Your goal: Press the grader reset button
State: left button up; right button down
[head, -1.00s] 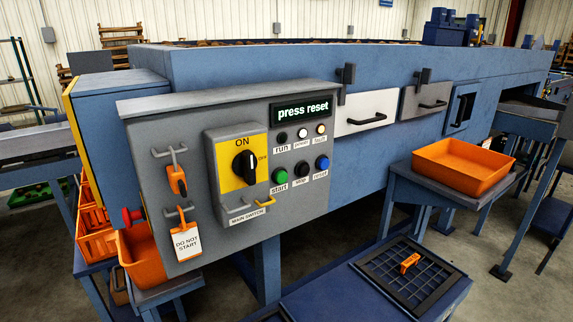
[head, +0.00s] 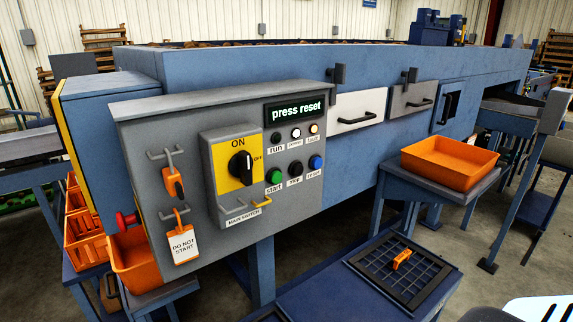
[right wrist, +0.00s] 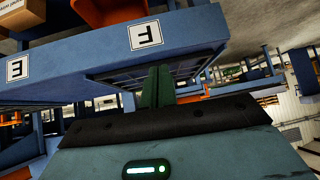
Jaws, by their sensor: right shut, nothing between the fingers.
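The blue reset button (head: 316,162) is at the right end of the lower button row on the grey control panel (head: 180,105). The green start button (head: 273,177) and black stop button (head: 295,169) are to its left. The display (head: 294,110) above reads "press reset". My right gripper (right wrist: 160,87) shows in the right wrist view with its dark green fingers together and nothing between them. It is apart from the panel, which that view does not show. The left gripper is out of view.
The main switch (head: 239,165), an orange padlock (head: 172,184) and a "do not start" tag (head: 183,246) are on the panel's left. A red knob (head: 126,219) is at its edge. An orange tray (head: 450,163) stands right. A blue platform with a black grid (head: 403,268) is in front.

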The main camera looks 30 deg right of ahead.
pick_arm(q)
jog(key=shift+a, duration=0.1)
pick_arm(e)
jog(key=shift+a, duration=0.1)
jog(key=shift+s, duration=0.1)
jog(key=w+d+r+m+t+h, duration=0.1)
jog(key=w+d+r+m+t, duration=0.4)
jog(key=w+r, duration=0.55)
jog(key=w+d+r+m+t, duration=0.45)
jog(key=w+r, duration=0.35)
jog(key=w, duration=0.6)
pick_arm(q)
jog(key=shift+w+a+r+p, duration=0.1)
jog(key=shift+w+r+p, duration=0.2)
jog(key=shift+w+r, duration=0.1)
pick_arm(e)
jog(key=w+d+r+m+h, duration=0.4)
jog(key=d+r+m+h, duration=0.3)
jog(key=d+r+m, duration=0.2)
jog(key=w+d+r+m+h, duration=0.5)
jog(key=d+r+m+h, duration=0.2)
jog(key=r+m, duration=0.5)
notch_tip(320, 180, up, 2)
jog(key=d, duration=0.2)
jog(key=shift+d, duration=0.4)
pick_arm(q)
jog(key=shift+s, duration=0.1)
pick_arm(e)
jog(key=shift+w+t, duration=0.1)
jog(key=shift+t, duration=0.15)
